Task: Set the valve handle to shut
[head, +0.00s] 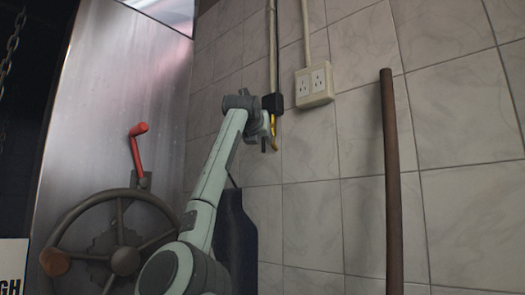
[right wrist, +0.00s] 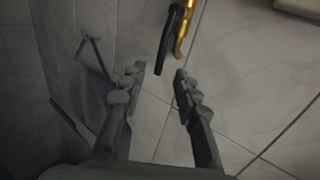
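A yellow pipe piece (head: 274,122) runs down the tiled wall beside my right gripper (head: 268,141), and it also shows at the top of the right wrist view (right wrist: 187,27). A black lever (right wrist: 170,40), which looks like the valve handle, lies close alongside the yellow piece, nearly in line with it. In the right wrist view my right gripper (right wrist: 158,84) is open, with the lever's lower end appearing between and just beyond the fingertips. I cannot tell whether they touch. In the head view my wrist and gripper partly hide the valve. My left gripper is not in view.
A white wall socket (head: 314,85) is right of the valve, and a brown upright pole (head: 391,180) stands further right. A metal panel (head: 105,110) at left has a red crank (head: 137,150) and a large handwheel (head: 120,235).

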